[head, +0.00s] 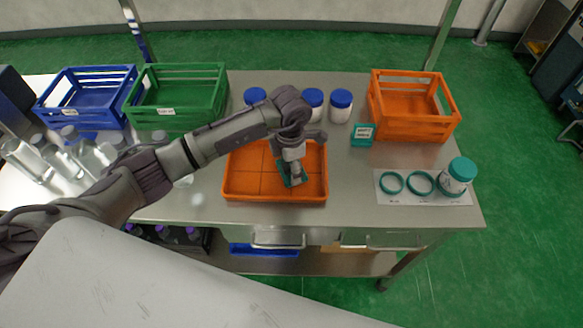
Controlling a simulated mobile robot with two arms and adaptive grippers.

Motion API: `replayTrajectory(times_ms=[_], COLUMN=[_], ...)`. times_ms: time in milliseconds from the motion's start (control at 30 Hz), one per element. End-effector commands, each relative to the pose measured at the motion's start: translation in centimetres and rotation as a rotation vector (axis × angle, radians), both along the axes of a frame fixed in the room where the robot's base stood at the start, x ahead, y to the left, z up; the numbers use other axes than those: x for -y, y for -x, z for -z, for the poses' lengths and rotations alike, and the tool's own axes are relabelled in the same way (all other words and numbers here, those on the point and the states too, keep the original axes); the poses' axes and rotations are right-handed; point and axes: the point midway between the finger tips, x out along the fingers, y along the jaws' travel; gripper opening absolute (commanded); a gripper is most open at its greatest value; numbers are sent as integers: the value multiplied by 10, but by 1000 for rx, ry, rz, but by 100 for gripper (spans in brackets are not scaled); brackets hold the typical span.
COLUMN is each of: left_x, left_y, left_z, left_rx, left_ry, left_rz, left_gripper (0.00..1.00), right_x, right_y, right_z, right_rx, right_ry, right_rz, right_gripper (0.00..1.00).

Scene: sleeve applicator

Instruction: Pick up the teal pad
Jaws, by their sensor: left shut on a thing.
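The teal pad (284,177) shows at the orange divided tray (240,190), in its right half. My left gripper (294,180) reaches down over the tray from the left and is shut on the teal pad. The fingers and wrist cover much of the pad. I cannot tell whether the pad touches the tray floor. My right gripper is not in view.
Blue (92,92), green (180,97) and orange (414,112) crates stand at the back. Blue-lidded jars (341,106) stand behind the tray. A small teal box (362,136) is right of it. Teal rings (420,183) and a teal-lidded jar (457,176) are at right. Clear bottles (85,155) crowd the left.

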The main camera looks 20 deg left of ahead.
Motion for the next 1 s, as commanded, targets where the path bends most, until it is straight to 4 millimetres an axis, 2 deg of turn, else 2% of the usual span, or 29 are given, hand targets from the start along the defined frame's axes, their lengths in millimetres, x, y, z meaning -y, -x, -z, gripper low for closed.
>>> replayTrajectory(times_ms=[33, 67, 133, 200, 367, 700, 833, 1000], left_x=[-6, -6, -6, -7, -5, 73, 94, 110], left_y=[4, 4, 3, 3, 1, -1, -1, -1], left_z=[9, 9, 5, -1, -28, -77, -91, -102], left_rx=[-13, -13, -12, -10, -5, -2, -4, -6], left_ry=[-16, -16, -17, -17, -13, -6, -7, -6], left_rz=[-5, -6, -7, -7, -4, 3, 0, -2], left_gripper=[33, 33, 24, 0, 0, 0, 0, 0], right_x=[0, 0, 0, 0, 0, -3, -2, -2], right_y=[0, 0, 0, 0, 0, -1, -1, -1], right_z=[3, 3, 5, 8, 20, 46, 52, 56], right_rx=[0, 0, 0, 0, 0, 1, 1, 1], right_ry=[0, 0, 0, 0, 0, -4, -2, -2], right_rz=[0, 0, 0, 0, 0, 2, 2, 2], right_gripper=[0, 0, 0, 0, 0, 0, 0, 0])
